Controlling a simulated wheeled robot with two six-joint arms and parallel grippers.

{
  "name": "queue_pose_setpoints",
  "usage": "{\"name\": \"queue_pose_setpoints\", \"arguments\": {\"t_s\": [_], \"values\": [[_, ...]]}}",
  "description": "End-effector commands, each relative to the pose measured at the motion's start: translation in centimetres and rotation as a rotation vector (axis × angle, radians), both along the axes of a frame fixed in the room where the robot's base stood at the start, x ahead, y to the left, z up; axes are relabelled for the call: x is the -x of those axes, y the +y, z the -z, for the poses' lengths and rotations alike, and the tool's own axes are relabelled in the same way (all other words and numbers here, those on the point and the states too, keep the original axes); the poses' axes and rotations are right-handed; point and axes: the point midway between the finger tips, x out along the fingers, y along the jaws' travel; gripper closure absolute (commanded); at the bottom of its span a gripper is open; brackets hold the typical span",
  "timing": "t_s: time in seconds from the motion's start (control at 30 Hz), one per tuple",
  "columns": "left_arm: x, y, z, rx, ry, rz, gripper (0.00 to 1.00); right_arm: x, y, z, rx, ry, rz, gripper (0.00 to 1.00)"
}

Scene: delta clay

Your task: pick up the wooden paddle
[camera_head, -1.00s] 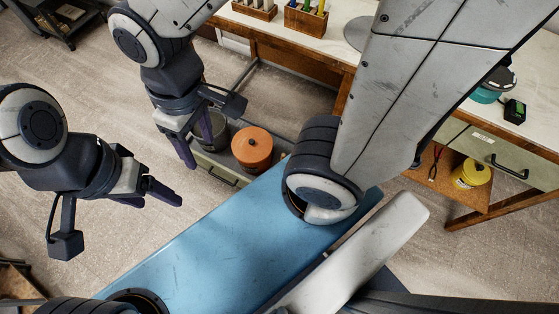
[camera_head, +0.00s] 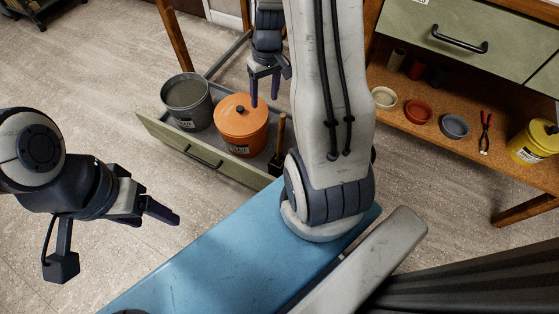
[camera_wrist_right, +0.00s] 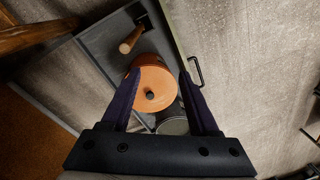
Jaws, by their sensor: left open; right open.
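The likely wooden paddle shows as a slim wooden handle (camera_head: 281,136) standing up in the right end of the open drawer, beside the orange pot. In the right wrist view its brown handle (camera_wrist_right: 131,40) lies at the top, with a dark part at its far end; its full shape cannot be told. My right gripper (camera_head: 265,98) is open and empty above the drawer, behind the orange pot. In the wrist view its fingers (camera_wrist_right: 159,74) frame the orange pot, with the handle beyond and to the left. My left gripper (camera_head: 168,212) is open and empty over the floor.
The low drawer (camera_head: 166,143) holds a grey bucket (camera_head: 188,100) and a lidded orange pot (camera_head: 241,122), close to the handle. A shelf (camera_head: 400,118) at right holds small bowls, red pliers and a yellow pot (camera_head: 533,143). Wooden table legs stand around the drawer.

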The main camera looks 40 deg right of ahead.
Motion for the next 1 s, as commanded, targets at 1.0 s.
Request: {"name": "queue_pose_setpoints", "arguments": {"t_s": [1.0], "values": [[0.0, 0.0, 10.6, 0.001, -0.001, 0.0, 0.32, 1.5, -4.8, 16.5, -0.003, 0.006, 0.105, 0.39]]}}
